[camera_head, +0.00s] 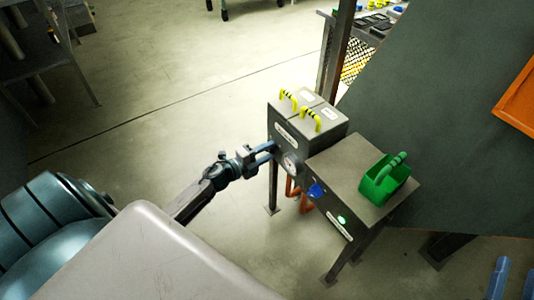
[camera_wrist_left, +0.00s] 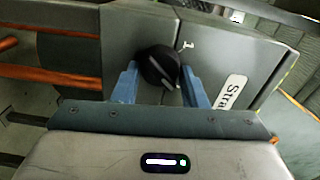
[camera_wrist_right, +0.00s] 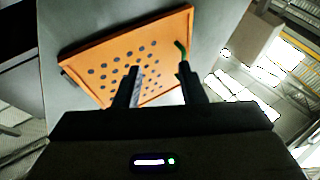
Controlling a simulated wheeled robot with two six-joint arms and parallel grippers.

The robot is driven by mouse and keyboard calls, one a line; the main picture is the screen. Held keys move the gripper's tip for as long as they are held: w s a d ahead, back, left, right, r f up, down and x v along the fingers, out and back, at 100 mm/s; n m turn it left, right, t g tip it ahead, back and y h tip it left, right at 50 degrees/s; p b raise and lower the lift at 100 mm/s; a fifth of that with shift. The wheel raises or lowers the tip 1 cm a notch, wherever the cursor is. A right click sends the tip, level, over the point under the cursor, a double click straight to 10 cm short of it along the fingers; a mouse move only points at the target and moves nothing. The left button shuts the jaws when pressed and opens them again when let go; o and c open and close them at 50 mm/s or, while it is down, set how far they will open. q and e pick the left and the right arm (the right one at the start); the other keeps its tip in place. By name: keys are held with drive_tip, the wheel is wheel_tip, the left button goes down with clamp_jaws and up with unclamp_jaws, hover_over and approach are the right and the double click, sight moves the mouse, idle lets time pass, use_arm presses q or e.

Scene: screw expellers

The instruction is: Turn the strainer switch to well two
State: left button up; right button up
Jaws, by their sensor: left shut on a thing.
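The strainer switch is a round black knob (camera_wrist_left: 159,66) on the grey front of the machine in the left wrist view. A white numeral 1 stands beside it, and a partly cut-off label (camera_wrist_left: 231,92) begins "Stra". My left gripper (camera_wrist_left: 160,88) has its blue fingers on both sides of the knob and is shut on it. In the head view my left gripper (camera_head: 273,151) reaches the front of the grey machine (camera_head: 325,128); the knob is too small to make out there. My right gripper (camera_wrist_right: 160,88) is open and empty in the right wrist view.
Yellow-and-black handles (camera_head: 311,118) stand on the machine's top. An orange perforated panel (camera_wrist_right: 110,68) lies beyond my right gripper.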

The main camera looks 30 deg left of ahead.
use_arm(q)
drive_tip(key=shift+f+m, duration=0.1)
drive_tip(key=shift+m, duration=0.5)
use_arm(e)
drive_tip(key=shift+s+r+t, duration=0.15)
drive_tip(key=shift+r+t, duration=0.3)
drive_tip(key=shift+r, duration=0.3)
drive_tip(key=shift+s+r+t, duration=0.15)
drive_tip(key=shift+r+t, duration=0.3)
drive_tip(key=shift+r, duration=0.25)
use_arm(q)
drive_tip(key=o, duration=1)
drive_tip(key=shift+c, duration=0.2)
drive_tip(key=v, duration=1.1)
use_arm(e)
drive_tip(key=shift+r+n, duration=0.15)
drive_tip(key=shift+n, duration=0.15)
